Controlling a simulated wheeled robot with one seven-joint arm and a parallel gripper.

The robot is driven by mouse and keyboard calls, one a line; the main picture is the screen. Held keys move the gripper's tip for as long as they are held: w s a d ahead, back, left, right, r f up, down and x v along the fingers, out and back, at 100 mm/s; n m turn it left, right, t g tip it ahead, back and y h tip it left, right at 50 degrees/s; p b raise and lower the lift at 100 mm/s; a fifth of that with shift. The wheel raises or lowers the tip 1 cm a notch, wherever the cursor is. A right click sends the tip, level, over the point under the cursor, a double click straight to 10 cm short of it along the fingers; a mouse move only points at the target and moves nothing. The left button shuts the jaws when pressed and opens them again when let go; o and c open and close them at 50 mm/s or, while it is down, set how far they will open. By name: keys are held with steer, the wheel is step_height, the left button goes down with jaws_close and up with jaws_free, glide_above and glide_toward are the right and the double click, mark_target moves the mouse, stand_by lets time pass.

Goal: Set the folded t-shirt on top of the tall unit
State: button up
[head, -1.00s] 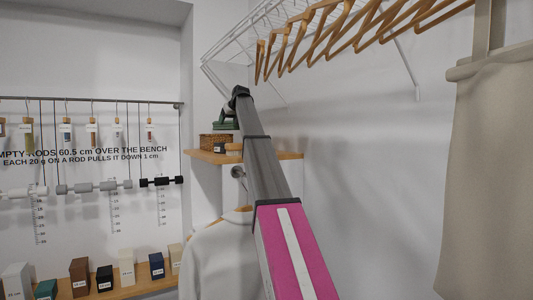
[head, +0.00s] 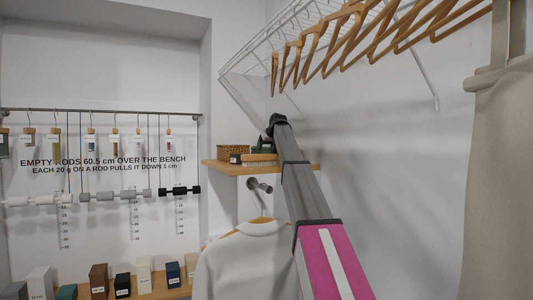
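The tall unit has a wooden top (head: 222,168) and pale sides, right of the alcove in the head view. The end of my arm reaches over this top. My gripper (head: 265,145) is small, dark and mostly hidden there, so its fingers cannot be made out. A dark green patch at the gripper may be the folded t-shirt, but it is too small and covered to be sure. It appears just above a tan, brush-like thing (head: 260,159) on the top. I cannot tell whether they touch.
A wicker basket (head: 233,152) stands on the left of the top. A grey garment (head: 245,265) hangs in front of the unit. A wire rack with wooden hangers (head: 350,40) is overhead. Boxes (head: 145,275) line the bench; a beige garment (head: 500,180) hangs at right.

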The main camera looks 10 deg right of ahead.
steer(key=shift+f, duration=1.3)
steer(key=o, duration=1.1)
steer(key=v, duration=1.2)
steer(key=shift+a+r, duration=0.1)
